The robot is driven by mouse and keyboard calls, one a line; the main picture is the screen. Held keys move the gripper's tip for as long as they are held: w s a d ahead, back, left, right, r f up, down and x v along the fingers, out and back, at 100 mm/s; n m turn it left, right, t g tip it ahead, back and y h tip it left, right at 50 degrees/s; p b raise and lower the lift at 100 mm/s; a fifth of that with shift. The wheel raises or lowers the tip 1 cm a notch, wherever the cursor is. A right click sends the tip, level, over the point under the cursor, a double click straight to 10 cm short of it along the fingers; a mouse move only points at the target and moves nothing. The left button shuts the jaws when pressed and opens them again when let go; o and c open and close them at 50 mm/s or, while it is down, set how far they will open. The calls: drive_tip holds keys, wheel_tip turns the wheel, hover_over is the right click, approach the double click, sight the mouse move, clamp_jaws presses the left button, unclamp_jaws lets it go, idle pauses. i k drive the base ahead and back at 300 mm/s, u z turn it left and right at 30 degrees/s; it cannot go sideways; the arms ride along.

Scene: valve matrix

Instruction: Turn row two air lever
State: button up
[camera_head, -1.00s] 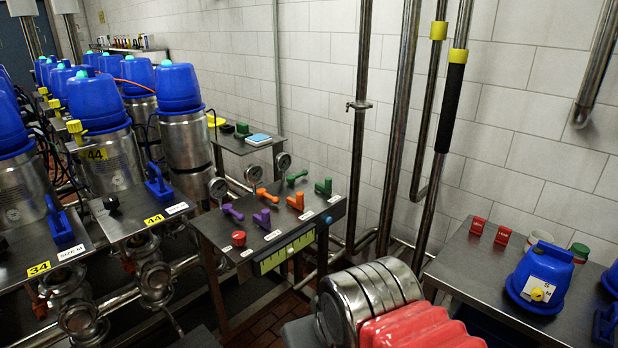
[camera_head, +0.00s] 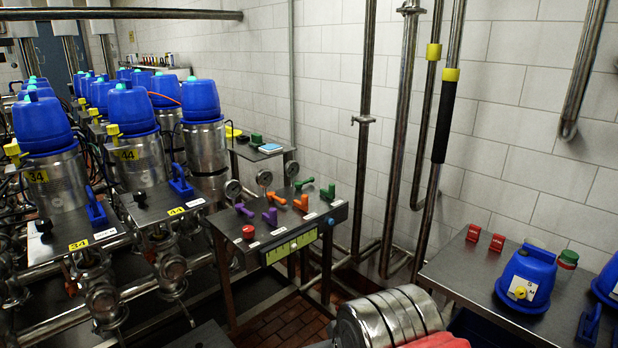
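In the head view, a grey metal panel table (camera_head: 263,262) stands in the middle. Valve columns with blue caps stand in rows at left. Blue levers sit on their plates, one (camera_head: 97,208) by the yellow tag 34 and one (camera_head: 180,180) by the tag 44. My gripper is not in view.
A red button (camera_head: 248,231) is on the panel's front left corner. Steel cylinders and a red part fill the bottom centre. A metal table (camera_head: 455,272) at right holds blue caps and red blocks. Vertical pipes stand along the tiled wall. Some brick floor (camera_head: 290,322) is clear.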

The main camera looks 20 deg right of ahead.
sight(299, 184)
drive_tip(key=u, duration=0.25)
drive_tip(key=i, duration=0.95)
drive_tip(key=z, duration=0.1)
